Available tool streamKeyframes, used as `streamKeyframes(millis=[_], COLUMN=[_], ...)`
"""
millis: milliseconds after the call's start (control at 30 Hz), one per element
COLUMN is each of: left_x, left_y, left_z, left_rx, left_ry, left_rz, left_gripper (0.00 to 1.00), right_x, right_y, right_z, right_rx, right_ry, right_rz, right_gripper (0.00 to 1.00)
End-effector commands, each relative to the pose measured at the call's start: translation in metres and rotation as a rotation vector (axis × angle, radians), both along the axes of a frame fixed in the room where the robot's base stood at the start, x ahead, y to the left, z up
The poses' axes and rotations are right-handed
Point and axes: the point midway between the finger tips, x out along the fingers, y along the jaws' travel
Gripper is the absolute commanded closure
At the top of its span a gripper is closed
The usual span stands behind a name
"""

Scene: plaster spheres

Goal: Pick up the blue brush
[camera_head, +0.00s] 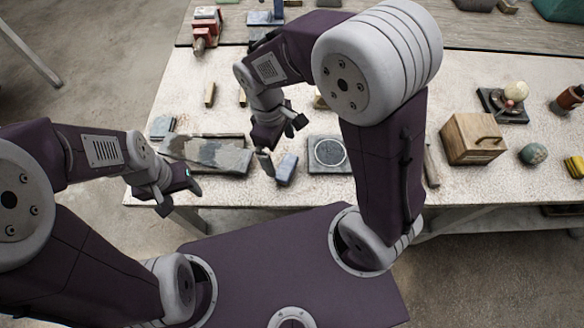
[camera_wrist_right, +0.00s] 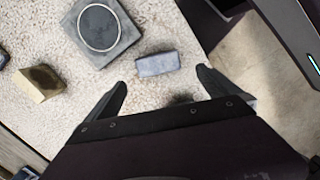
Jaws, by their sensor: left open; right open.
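A small blue-grey block-shaped thing, seemingly the blue brush (camera_head: 286,168), lies on the table near its front edge. It also shows in the right wrist view (camera_wrist_right: 158,64), just beyond the fingertips; no bristles can be made out. My right gripper (camera_head: 282,142) is open and empty, above and just behind the brush in the head view. In the right wrist view its open fingers (camera_wrist_right: 162,80) stand on either side of the brush's near side, apart from it. My left gripper (camera_head: 180,194) is open and empty at the table's front edge, left of the brush.
A grey slab with a round disc (camera_head: 329,154) lies close right of the brush. A grey tray-like piece (camera_head: 215,155) lies to its left. A tan block (camera_wrist_right: 38,83) is near the slab. A wooden box (camera_head: 472,138) stands further right.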

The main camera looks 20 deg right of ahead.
Motion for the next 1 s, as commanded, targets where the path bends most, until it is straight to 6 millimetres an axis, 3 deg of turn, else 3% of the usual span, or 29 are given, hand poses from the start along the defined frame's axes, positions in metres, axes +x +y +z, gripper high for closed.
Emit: streamKeyframes(millis=[67,300,467,733,1000], left_x=[0.000,0.000,0.000,0.000,0.000], left_y=[0.000,0.000,0.000,0.000,0.000], left_z=[0.000,-0.004,-0.004,-0.010,-0.010], left_rx=[0.000,0.000,0.000,0.000,0.000], left_ry=[0.000,0.000,0.000,0.000,0.000], left_rz=[0.000,0.000,0.000,0.000,0.000], left_gripper=[0.42,0.42,0.42,0.42,0.42], right_x=[0.000,-0.003,-0.003,-0.007,-0.006], right_y=[0.000,-0.004,-0.005,-0.012,-0.012], right_z=[-0.001,-0.034,-0.040,-0.084,-0.089], right_rx=[0.000,0.000,0.001,-0.001,0.001], right_ry=[0.000,0.001,-0.001,0.002,-0.002], right_rz=[0.000,-0.002,-0.003,-0.003,-0.004], right_gripper=[0.00,0.00,0.00,0.00,0.00])
